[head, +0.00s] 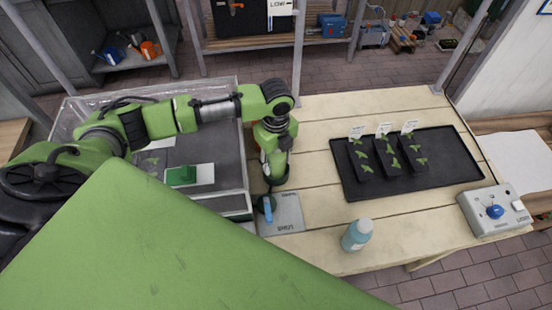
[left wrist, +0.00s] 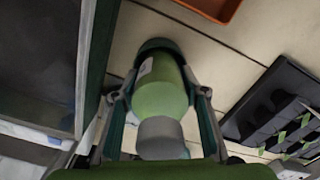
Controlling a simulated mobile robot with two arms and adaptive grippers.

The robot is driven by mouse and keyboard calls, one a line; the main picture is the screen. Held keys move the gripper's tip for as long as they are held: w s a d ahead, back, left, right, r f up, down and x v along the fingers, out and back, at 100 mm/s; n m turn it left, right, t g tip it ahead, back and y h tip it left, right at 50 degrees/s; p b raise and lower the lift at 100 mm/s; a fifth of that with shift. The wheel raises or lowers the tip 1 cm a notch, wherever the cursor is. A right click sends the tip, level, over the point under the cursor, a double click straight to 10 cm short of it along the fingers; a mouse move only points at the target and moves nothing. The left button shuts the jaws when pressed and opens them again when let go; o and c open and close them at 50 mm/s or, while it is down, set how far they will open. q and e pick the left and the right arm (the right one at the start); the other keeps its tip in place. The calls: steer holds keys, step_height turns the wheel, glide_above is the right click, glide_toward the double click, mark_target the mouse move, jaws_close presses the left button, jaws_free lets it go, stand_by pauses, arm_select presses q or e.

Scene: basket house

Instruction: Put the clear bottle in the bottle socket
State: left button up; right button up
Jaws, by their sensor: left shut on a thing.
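My left gripper (head: 274,176) points down over the table beside the grey-walled tray. In the left wrist view its two fingers (left wrist: 160,95) are shut on a green bottle (left wrist: 160,98) with a grey cap and a pale label. A dark green ring (left wrist: 158,45) shows around the bottle's far end; I cannot tell whether it is a socket or part of the bottle. A see-through bluish bottle (head: 357,236) with a pale cap stands upright near the table's front edge, apart from the gripper. My right gripper is not in view.
A grey plate (head: 287,214) with a blue handle (head: 268,208) lies just in front of the gripper. The walled tray (head: 222,206) is at left. A black tray (head: 450,165) with seedling pots and a control box (head: 495,211) are at right.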

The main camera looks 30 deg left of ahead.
arm_select(q)
steer(key=shift+f, duration=0.1)
steer(key=o, duration=1.5)
steer(key=shift+c, duration=0.2)
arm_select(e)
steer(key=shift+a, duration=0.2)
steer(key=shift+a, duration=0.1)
arm_select(q)
step_height(320, 180, up, 12)
steer(key=shift+f+b, duration=0.15)
steer(key=shift+b, duration=1.1)
steer(key=shift+r, duration=0.35)
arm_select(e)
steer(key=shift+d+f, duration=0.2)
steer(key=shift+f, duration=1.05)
arm_select(q)
steer(key=shift+d+f, duration=0.1)
steer(key=shift+f, duration=0.05)
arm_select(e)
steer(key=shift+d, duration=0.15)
